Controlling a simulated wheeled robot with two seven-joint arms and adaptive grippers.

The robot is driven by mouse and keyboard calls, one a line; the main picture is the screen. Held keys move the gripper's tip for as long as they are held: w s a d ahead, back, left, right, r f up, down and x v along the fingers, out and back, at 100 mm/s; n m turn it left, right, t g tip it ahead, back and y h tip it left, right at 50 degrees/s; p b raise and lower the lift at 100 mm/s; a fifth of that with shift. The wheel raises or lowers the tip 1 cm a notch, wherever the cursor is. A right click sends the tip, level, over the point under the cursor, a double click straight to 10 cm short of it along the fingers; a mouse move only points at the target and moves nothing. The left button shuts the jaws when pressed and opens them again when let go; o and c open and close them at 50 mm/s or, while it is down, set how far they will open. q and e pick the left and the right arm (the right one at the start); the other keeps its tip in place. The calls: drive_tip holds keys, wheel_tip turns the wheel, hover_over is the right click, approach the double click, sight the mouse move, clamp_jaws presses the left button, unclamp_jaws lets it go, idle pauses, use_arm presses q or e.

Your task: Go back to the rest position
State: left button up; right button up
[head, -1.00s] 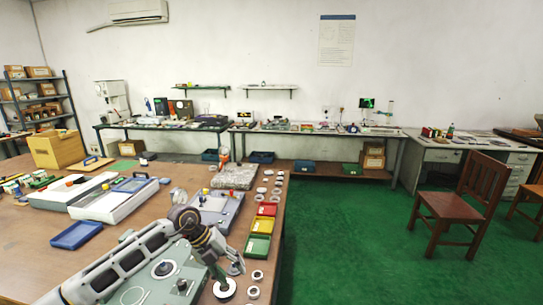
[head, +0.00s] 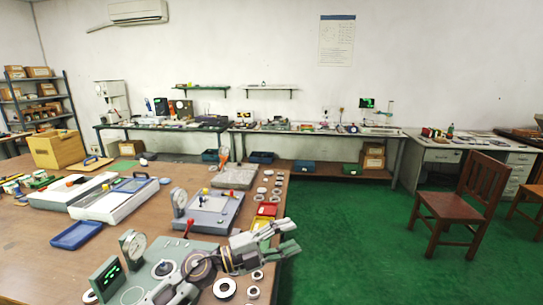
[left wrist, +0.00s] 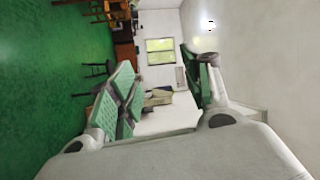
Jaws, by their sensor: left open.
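My left gripper (head: 294,237) shows in the head view at the table's right edge, raised and pointing right. Its two fingers are spread and nothing is between them. In the left wrist view the open fingers (left wrist: 165,82) frame only the far room, a wall and green floor. A large bearing ring (head: 225,288) lies on the brown table (head: 40,265) below and left of the gripper. My right gripper is in no view.
A grey-green device with a dial gauge (head: 133,246) stands by my left arm. Another gauge plate (head: 215,207) is behind. A wooden chair (head: 460,205) stands on open green floor.

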use_arm(q)
drive_tip(key=w+a+n+t+y, duration=0.4)
drive_tip(key=a+n+t+y, duration=0.75)
drive_tip(key=n, duration=0.55)
drive_tip(key=s+a+f+n+g+y, duration=0.45)
drive_tip(key=a+f+n+y, duration=0.4)
drive_tip(key=a+f, duration=0.45)
drive_tip(key=s+a+f+n+g+h, duration=0.1)
drive_tip(key=s+f+g, duration=0.4)
drive_tip(key=s+f, duration=0.45)
drive_tip(key=s+a+f+n+g+h, duration=0.1)
drive_tip(key=s+f+g, duration=0.45)
drive_tip(key=s, duration=0.75)
wheel_tip(320, 180, down, 34)
drive_tip(key=s+g, duration=0.1)
drive_tip(key=s, duration=0.1)
drive_tip(key=s+a+f, duration=0.2)
drive_tip(key=s+f, duration=0.7)
drive_tip(key=s, duration=0.2)
drive_tip(key=s+a+f+g, duration=0.1)
drive_tip(key=s+a+f, duration=0.2)
drive_tip(key=s+f, duration=0.7)
drive_tip(key=shift+s+f+m+y, duration=0.2)
drive_tip(key=shift+s+m+y, duration=0.15)
drive_tip(key=shift+s, duration=0.25)
